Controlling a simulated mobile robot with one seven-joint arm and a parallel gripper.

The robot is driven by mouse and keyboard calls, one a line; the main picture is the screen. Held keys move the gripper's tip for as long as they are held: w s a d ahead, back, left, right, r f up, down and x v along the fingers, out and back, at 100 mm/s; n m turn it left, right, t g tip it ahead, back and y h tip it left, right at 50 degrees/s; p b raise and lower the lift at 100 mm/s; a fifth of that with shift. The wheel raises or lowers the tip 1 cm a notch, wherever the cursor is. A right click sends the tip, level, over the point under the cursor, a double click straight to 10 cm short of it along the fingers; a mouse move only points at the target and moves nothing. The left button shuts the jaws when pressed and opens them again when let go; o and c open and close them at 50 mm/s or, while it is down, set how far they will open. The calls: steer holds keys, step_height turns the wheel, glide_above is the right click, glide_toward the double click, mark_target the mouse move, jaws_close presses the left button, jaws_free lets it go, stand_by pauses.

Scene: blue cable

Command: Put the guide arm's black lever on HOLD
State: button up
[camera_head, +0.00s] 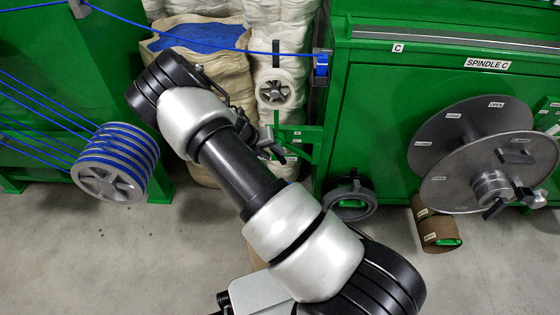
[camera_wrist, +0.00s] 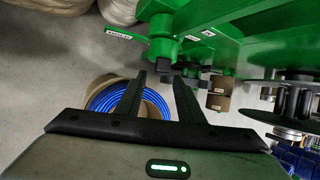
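The green guide arm (camera_wrist: 210,45) reaches in from the right in the wrist view. A small black part (camera_wrist: 163,64), likely its lever, sits on its near end just beyond the fingertips. In the head view the guide arm (camera_head: 300,135) stands left of the green cabinet. My own arm and wrist partly hide that area, and the lever is unclear there.
A coil of blue cable (camera_wrist: 100,100) lies below the fingers. A blue cable (camera_head: 200,42) crosses above.

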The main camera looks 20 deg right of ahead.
mark_target(278, 156)
steer(key=b+x, duration=0.1)
steer(key=x, duration=0.5)
steer(key=shift+w+d+f, duration=0.1)
steer(key=shift+d+f, duration=0.05)
steer(key=shift+f, duration=0.2)
jaws_close()
